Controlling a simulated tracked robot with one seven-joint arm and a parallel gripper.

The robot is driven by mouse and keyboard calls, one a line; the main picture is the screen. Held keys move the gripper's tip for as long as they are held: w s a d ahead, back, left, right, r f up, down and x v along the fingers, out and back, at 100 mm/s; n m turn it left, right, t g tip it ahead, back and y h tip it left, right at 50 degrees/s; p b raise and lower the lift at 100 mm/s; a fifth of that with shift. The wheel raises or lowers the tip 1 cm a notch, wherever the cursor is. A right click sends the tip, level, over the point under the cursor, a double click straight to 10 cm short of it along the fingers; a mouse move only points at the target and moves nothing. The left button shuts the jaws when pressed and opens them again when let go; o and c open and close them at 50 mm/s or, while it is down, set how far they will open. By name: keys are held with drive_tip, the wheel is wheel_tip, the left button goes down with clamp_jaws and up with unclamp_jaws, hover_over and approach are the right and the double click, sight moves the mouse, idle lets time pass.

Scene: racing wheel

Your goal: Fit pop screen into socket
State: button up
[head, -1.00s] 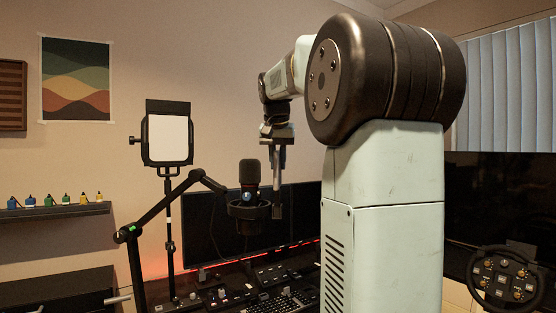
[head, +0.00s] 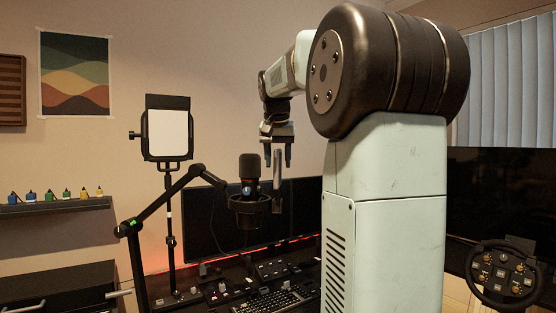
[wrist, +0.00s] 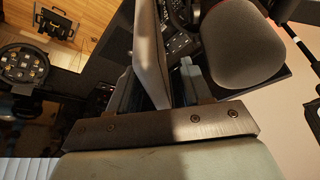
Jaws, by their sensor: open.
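The pop screen (head: 277,172) stands upright, seen nearly edge-on as a thin grey slab just right of the black microphone (head: 249,168). Its foot goes down to a dark piece (head: 277,207) beside the microphone's ring mount; whether it is fully seated in the socket cannot be told. My gripper (head: 278,158) points down with its fingers apart, one on each side of the slab's upper part. In the wrist view the pop screen (wrist: 150,45) runs between the open fingers (wrist: 157,90), and the microphone (wrist: 243,45) is close on its right.
A black boom arm (head: 158,212) carries the microphone from the left. A light panel (head: 167,133) on a stand is behind it. Monitors (head: 211,225) stand behind the microphone, above a keyboard (head: 275,301) and small controls. A racing wheel (head: 503,274) is at right.

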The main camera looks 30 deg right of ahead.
drive_tip(key=v, duration=1.3)
drive_tip(key=shift+r, duration=0.3)
drive_tip(key=shift+s+a, duration=0.1)
drive_tip(key=s+a+f+n+y, duration=0.1)
drive_tip(key=s+a+f, duration=0.4)
drive_tip(key=f, duration=0.6)
drive_tip(key=s+a+f+n+t, duration=0.1)
drive_tip(key=s+a+f+n, duration=0.3)
drive_tip(key=s+f, duration=0.5)
drive_tip(key=s+a+f+n+t+y, duration=0.1)
drive_tip(key=s+a+f, duration=0.6)
drive_tip(key=f, duration=0.7)
drive_tip(key=shift+s+f+n+y, duration=0.3)
drive_tip(key=shift+s+f+n, duration=0.05)
drive_tip(key=shift+n, duration=0.35)
